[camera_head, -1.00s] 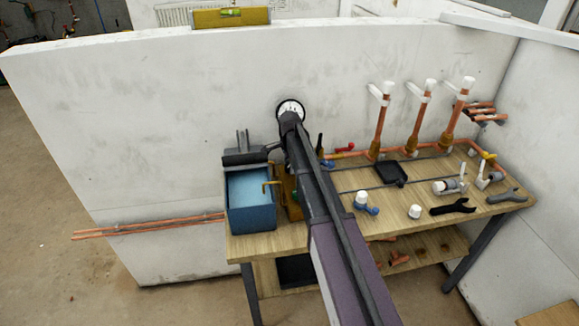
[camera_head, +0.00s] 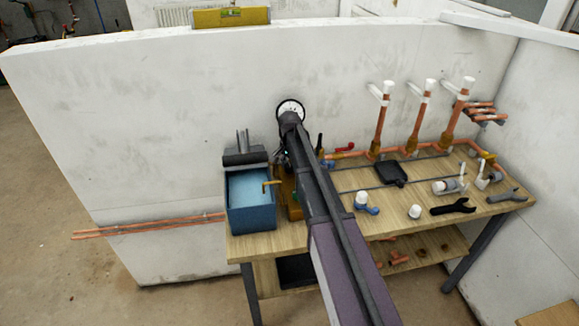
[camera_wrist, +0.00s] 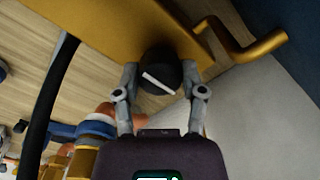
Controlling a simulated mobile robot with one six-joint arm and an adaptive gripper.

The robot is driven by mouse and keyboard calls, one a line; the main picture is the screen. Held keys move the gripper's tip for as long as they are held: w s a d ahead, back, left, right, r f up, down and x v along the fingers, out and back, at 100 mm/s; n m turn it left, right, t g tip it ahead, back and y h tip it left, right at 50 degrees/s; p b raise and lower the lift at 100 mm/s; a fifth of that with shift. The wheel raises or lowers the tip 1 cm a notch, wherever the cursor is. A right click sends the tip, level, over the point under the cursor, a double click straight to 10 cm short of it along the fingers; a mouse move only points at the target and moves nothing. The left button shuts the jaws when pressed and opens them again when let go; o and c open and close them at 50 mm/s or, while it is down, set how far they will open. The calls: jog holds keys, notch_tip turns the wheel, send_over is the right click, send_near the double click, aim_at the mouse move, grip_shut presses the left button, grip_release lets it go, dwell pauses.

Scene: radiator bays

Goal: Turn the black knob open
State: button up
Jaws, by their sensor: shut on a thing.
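The black knob (camera_wrist: 158,72) with a white bar across its face shows at the centre of the wrist view, against a yellow-brown body (camera_wrist: 110,28). My gripper (camera_wrist: 158,85) has its two grey fingers on either side of the knob and is shut on it. The white bar lies slanted in the picture. In the head view my arm covers the knob and gripper, so neither shows clearly there.
A bent brass spout (camera_wrist: 245,45) stands close beside the knob, and in the head view it overhangs a blue water tank (camera_head: 250,205). Copper pipes (camera_head: 415,130), white-capped valves and tools fill the right of the wooden bench (camera_head: 405,215).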

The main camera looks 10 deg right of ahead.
jog(key=o, duration=1.2)
jog(key=shift+c, duration=0.2)
jog(key=shift+m, duration=0.4)
